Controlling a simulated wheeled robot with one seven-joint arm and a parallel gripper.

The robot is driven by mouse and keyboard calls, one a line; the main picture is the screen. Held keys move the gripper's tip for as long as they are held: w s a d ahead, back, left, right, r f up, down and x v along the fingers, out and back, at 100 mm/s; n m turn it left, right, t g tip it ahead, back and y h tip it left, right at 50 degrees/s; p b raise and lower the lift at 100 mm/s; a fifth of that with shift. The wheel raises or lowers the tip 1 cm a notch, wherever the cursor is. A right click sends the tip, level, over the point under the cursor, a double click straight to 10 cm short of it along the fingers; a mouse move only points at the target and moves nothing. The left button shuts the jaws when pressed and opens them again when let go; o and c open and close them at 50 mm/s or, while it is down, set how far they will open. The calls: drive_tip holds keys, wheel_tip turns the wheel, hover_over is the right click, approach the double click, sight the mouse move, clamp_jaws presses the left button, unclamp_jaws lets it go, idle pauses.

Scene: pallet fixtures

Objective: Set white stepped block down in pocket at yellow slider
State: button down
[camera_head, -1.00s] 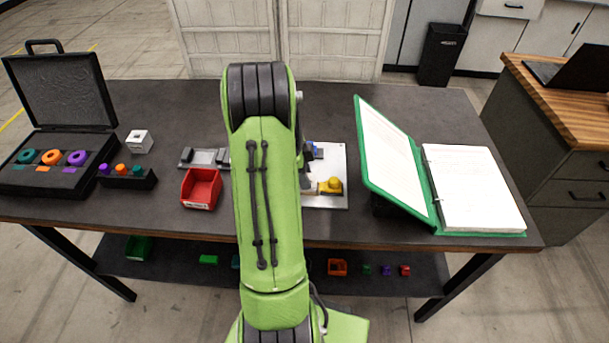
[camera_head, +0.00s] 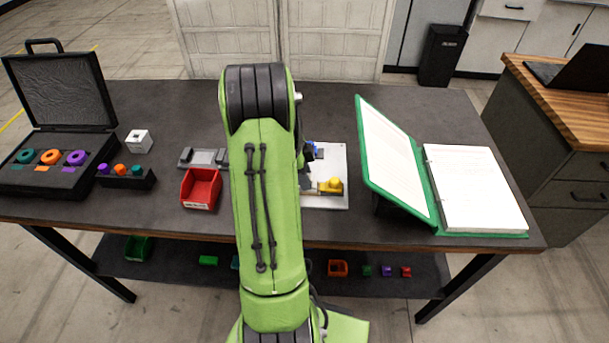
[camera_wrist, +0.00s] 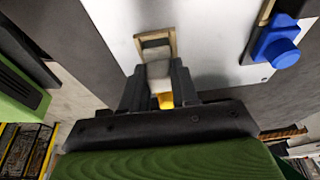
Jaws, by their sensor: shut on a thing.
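My gripper (camera_wrist: 158,82) is shut on the white stepped block (camera_wrist: 158,70), whose pale end shows between the fingertips in the wrist view. The rest of the block is hidden by the fingers. The yellow slider (camera_head: 331,186) sits at the near part of the white fixture plate (camera_head: 338,165); a bit of its yellow shows between my fingers in the wrist view (camera_wrist: 165,101). My gripper is low over the plate, close to the yellow slider. The pocket there is hidden, and I cannot tell whether the block touches it.
A tan-framed fixture (camera_wrist: 172,42) stands on the plate just beyond my fingertips. A blue slider (camera_wrist: 278,46) is on the plate to the right. A red bin (camera_head: 201,189) and a green binder (camera_head: 395,170) flank the plate on the table.

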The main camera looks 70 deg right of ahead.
drive_tip(key=shift+f+b, duration=0.6)
drive_tip(key=shift+f, duration=0.05)
drive_tip(key=shift+c, duration=1.9)
unclamp_jaws()
drive_tip(key=shift+r+p, duration=2.85)
drive_tip(key=shift+r, duration=1.8)
drive_tip(key=shift+f, duration=0.1)
